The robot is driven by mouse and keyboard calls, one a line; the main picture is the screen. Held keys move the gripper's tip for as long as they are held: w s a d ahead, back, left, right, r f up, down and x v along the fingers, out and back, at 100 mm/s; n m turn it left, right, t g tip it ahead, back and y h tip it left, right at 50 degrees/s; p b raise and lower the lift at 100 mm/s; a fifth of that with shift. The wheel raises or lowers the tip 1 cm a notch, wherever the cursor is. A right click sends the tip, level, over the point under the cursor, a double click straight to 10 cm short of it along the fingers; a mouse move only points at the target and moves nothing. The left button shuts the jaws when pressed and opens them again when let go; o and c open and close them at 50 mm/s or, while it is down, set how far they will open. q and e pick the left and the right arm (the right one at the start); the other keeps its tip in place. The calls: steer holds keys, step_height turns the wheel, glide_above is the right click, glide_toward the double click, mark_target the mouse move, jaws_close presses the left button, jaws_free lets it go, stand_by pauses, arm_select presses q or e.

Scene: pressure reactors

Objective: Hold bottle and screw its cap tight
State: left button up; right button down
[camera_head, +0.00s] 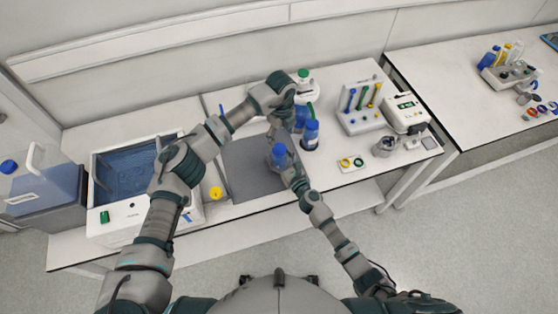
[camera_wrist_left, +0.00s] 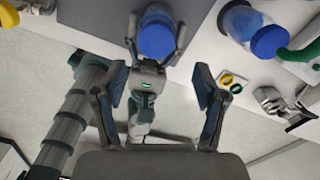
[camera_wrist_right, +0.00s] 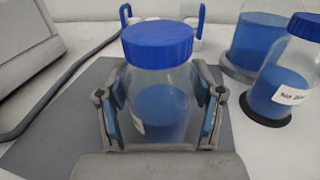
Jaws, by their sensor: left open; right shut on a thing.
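A clear bottle (camera_wrist_right: 150,80) with blue contents stands upright over the grey mat (camera_wrist_right: 65,135). Its blue cap (camera_wrist_right: 158,43) sits on top; how tight it is cannot be told. The cap also shows in the head view (camera_head: 279,151) and the left wrist view (camera_wrist_left: 158,38). My right gripper (camera_wrist_right: 162,105) is shut on the bottle's body, one finger on each side, below the cap. My left gripper (camera_wrist_left: 159,80) is open and empty above, pointing down; the cap shows beyond its fingertips, apart from them. In the head view the left fingers are mostly hidden.
Other blue-capped bottles (camera_head: 310,134) stand right of the mat. A tube rack (camera_head: 362,118) and a white device (camera_head: 405,114) are further right. Yellow and green rings (camera_head: 351,162) lie near the front edge. A water bath (camera_head: 125,175) stands left, with a yellow cap (camera_head: 216,193) beside it.

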mark_target(281, 148)
arm_select(q)
step_height(281, 148, down, 7)
steer(key=shift+f, duration=0.1)
arm_select(e)
steer(key=shift+f, duration=0.1)
stand_by(0.3)
